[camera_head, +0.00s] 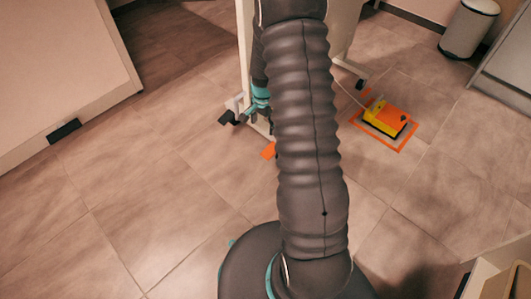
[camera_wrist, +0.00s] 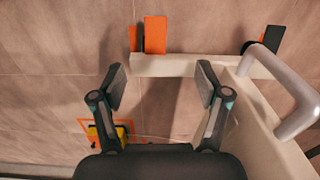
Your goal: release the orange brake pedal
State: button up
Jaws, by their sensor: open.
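An orange pedal (camera_wrist: 155,35) stands out from a cream base bar (camera_wrist: 190,65) in the wrist view. In the head view an orange pedal (camera_head: 269,151) shows on the floor side, partly hidden behind my arm. In the wrist picture the pedal lies above the gap between the fingertips, with no visible contact. My arm hides much of the cream cart (camera_head: 245,50) in the head view.
A yellow and orange foot switch (camera_head: 390,118) lies inside an orange floor square, with a cable. A grey curved handle (camera_wrist: 290,90) is close on the right in the wrist view. A bin (camera_head: 468,28) stands at top right. The tiled floor at left is clear.

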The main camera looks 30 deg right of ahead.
send_near(266, 155)
jog(key=shift+m, duration=0.4)
jog(key=f, duration=0.2)
jog(key=f+b, duration=0.1)
jog(key=f, duration=0.5)
jog(key=shift+w+f+b, duration=0.2)
jog(key=shift+w+b, duration=0.05)
jog(key=shift+b, duration=0.1)
grip_shut()
